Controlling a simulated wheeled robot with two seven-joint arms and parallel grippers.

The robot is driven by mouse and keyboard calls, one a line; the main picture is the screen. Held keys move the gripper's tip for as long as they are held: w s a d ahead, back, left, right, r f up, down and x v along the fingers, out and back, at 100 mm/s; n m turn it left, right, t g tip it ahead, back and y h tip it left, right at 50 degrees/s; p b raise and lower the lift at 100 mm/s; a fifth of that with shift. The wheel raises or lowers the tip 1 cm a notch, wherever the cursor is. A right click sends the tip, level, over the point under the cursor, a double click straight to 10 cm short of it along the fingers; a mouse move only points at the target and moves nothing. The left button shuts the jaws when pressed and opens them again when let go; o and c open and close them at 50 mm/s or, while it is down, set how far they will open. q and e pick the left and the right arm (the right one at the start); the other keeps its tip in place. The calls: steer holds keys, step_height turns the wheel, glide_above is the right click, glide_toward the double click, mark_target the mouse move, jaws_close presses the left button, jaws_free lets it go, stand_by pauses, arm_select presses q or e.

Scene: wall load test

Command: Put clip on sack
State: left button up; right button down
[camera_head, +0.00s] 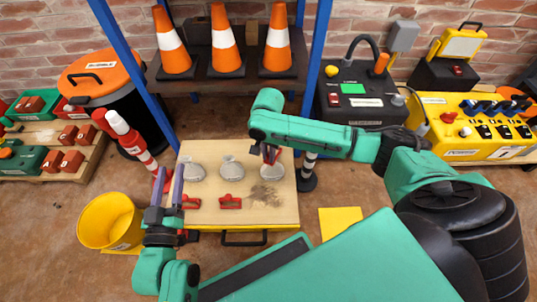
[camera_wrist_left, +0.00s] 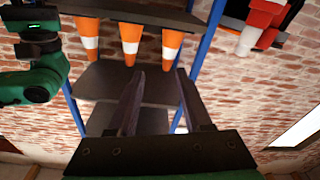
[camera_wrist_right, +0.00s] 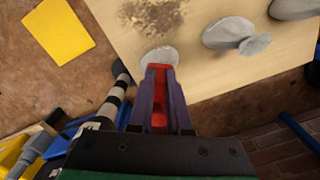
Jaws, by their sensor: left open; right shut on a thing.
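Three grey sacks stand on the wooden table top (camera_head: 210,217): a left sack (camera_head: 192,173), a middle sack (camera_head: 231,169) and a right sack (camera_head: 273,177). My right gripper (camera_head: 270,157) is shut on a red clip (camera_wrist_right: 159,95), at the right sack's far side in the head view. In the right wrist view the clip's tip overlaps the edge of that sack (camera_wrist_right: 161,54); I cannot tell if they touch. Two other red clips, a left clip (camera_head: 190,202) and a middle clip (camera_head: 230,202), lie before the other sacks. My left gripper (camera_head: 169,171) is open and empty, left of the table.
A dark brown stain (camera_head: 265,195) marks the table's right part. A yellow bucket (camera_head: 109,221) stands at the left. A striped post (camera_head: 308,172) stands close to the table's right edge. A shelf with orange cones (camera_head: 225,42) is behind. A yellow sheet (camera_head: 341,221) lies on the floor.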

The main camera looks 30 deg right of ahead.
steer(key=shift+f+b, duration=0.45)
steer(key=shift+b, duration=0.3)
step_height(320, 180, down, 3)
steer(key=shift+r, duration=0.2)
arm_select(q)
step_height(320, 180, up, 21)
steer(key=w+a+m+t+h, duration=0.1)
steer(key=w+a+t+h, duration=0.1)
steer(key=t, duration=0.4)
steer(key=shift+a+f+t, duration=0.15)
steer(key=shift+a+t, duration=0.05)
steer(key=shift+t, duration=0.2)
steer(key=shift+w+f, duration=0.15)
steer(key=shift+d+r+p, duration=0.1)
steer(key=shift+r+p, duration=0.2)
steer(key=shift+r, duration=0.1)
arm_select(e)
steer(key=shift+r, duration=0.1)
arm_select(q)
steer(key=shift+r+m+p, duration=0.3)
steer(key=shift+r+p, duration=0.75)
steer(key=shift+r+p, duration=0.5)
arm_select(e)
steer(key=shift+f, duration=0.2)
arm_select(q)
steer(key=shift+r+p, duration=0.6)
